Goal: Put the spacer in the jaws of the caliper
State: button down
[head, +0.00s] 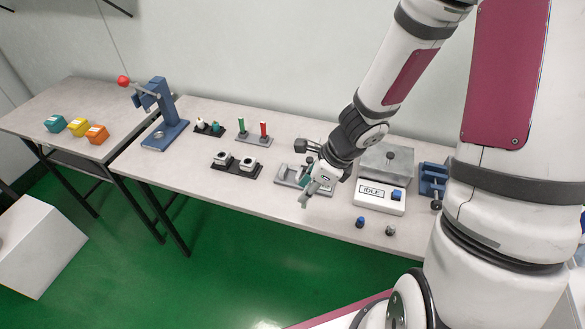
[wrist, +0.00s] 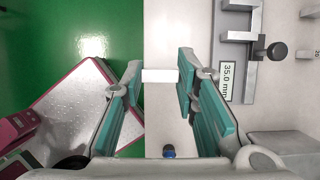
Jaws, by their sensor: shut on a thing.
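My gripper (wrist: 158,78) is shut on a white rectangular spacer (wrist: 160,75), held crosswise between the teal fingertips. In the head view my gripper (head: 306,196) is tilted at the table's front edge, and the spacer cannot be made out there. The caliper (wrist: 222,60) is a grey frame with upright jaws, at the upper right of the wrist view, beside a label (wrist: 228,83) reading 35.0 mm. The spacer is apart from it, above the table edge. In the head view the caliper (head: 286,180) lies just behind my gripper, partly hidden by it.
A white tester (head: 378,198) reading IDLE stands right of the gripper, with blue and grey knobs (head: 360,222) in front. A black socket block (head: 236,166) and red and green pins (head: 254,132) stand to the left. A blue press (head: 162,112) is farther left. The front table strip is mostly clear.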

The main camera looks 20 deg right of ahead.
jog(key=w, duration=0.4)
jog(key=w+p, duration=0.1)
jog(key=w, duration=0.3)
jog(key=w+f, duration=0.1)
jog(key=w, duration=0.3)
jog(key=shift+w+d+f+p, duration=0.1)
jog(key=shift+w+d+p, duration=0.2)
jog(key=shift+w+d, duration=0.1)
jog(key=shift+w+f, duration=0.2)
jog(key=shift+f, duration=0.7)
jog(key=shift+w+f, duration=0.2)
jog(key=shift+f, duration=0.65)
jog(key=shift+f, duration=0.15)
jog(key=c, duration=1.2)
grip_release()
jog(key=shift+c, duration=0.2)
